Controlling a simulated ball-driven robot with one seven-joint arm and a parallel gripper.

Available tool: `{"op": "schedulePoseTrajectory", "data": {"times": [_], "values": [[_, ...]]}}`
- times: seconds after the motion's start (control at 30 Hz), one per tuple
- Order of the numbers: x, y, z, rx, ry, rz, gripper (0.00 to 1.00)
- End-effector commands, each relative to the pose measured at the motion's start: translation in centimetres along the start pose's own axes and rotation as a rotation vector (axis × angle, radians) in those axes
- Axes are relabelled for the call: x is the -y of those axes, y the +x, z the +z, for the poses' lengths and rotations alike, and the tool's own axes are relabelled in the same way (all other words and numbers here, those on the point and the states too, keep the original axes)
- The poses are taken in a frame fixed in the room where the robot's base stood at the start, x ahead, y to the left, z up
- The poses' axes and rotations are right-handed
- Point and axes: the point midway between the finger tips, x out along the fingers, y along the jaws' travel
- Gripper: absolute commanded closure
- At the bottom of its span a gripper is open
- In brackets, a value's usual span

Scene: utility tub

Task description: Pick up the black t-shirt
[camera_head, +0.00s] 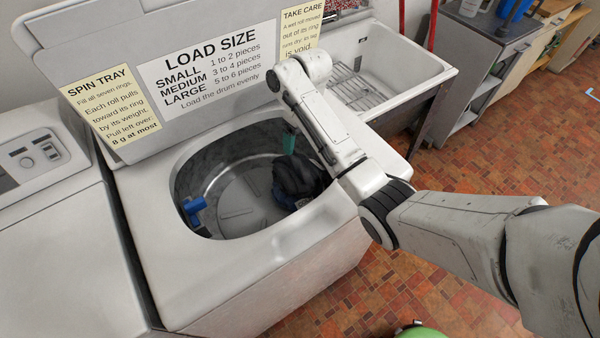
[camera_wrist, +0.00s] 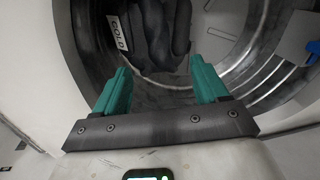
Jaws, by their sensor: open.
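The black t-shirt (camera_head: 297,178) lies crumpled in the metal drum of the open top-loading washer (camera_head: 190,284), against the drum's right side. In the head view one teal finger (camera_head: 289,144) shows inside the drum opening near the t-shirt; my arm hides the rest of the gripper. I cannot tell whether the fingers touch the cloth.
A blue object (camera_head: 193,208) is at the drum's left wall. The washer's raised lid (camera_head: 120,60) stands behind the opening with paper signs on it. A white sink (camera_head: 385,55) is at the back right. Another white machine (camera_head: 60,230) stands at left. The drum's middle is clear.

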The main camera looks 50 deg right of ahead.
Motion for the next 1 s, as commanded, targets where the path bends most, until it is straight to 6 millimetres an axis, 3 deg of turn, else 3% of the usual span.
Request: {"op": "schedulePoseTrajectory", "data": {"times": [0.1,0.37,0.7,1.0], "values": [[0.0,1.8,0.0,0.001,0.001,0.001,0.27],[-0.1,3.6,0.1,0.000,0.001,0.001,0.27],[-0.2,7.9,0.4,-0.001,0.001,0.002,0.27],[-0.2,8.3,0.4,-0.003,0.000,0.002,0.28]]}}
